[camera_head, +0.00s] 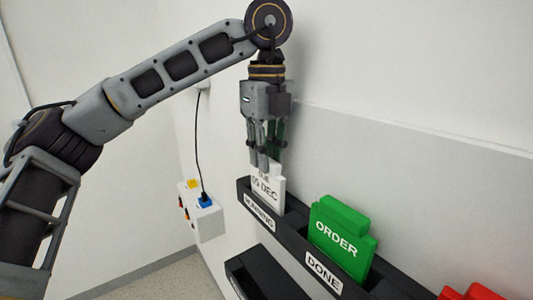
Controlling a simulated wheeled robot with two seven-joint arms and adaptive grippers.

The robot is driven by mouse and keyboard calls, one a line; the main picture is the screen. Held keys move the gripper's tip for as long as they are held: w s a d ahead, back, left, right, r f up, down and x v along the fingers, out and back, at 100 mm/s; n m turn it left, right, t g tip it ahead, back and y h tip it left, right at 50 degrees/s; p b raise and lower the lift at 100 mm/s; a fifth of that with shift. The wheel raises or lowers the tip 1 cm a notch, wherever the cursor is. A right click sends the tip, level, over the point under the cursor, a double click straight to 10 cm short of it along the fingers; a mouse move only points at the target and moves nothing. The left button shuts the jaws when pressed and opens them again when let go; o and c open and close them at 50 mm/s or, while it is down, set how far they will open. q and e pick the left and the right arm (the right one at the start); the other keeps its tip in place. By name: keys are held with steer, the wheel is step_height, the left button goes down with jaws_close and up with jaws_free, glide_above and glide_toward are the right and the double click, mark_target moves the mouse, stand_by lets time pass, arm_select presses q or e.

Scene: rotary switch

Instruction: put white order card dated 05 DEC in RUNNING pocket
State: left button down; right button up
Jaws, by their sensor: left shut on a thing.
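The white order card (267,187) shows "DUE 05 DEC" on its face. Its top is in my left gripper (265,160), which points down and is shut on it. The card's lower part is inside the black pocket labelled RUNNING (259,216), hidden by the pocket's front wall. I cannot tell whether the card touches the pocket floor. My right gripper is not in view.
A green ORDER card (338,238) stands in the DONE pocket (324,272) to the right. A red card (472,293) shows at the lower right edge. Another black holder (250,272) sits below. A white switch box (207,219) with a cable is on the wall at left.

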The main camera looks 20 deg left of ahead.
arm_select(q)
steer(key=c, duration=1.3)
jaws_free()
steer(key=shift+o, duration=0.2)
step_height(320, 180, up, 12)
stand_by(0.5)
stand_by(0.5)
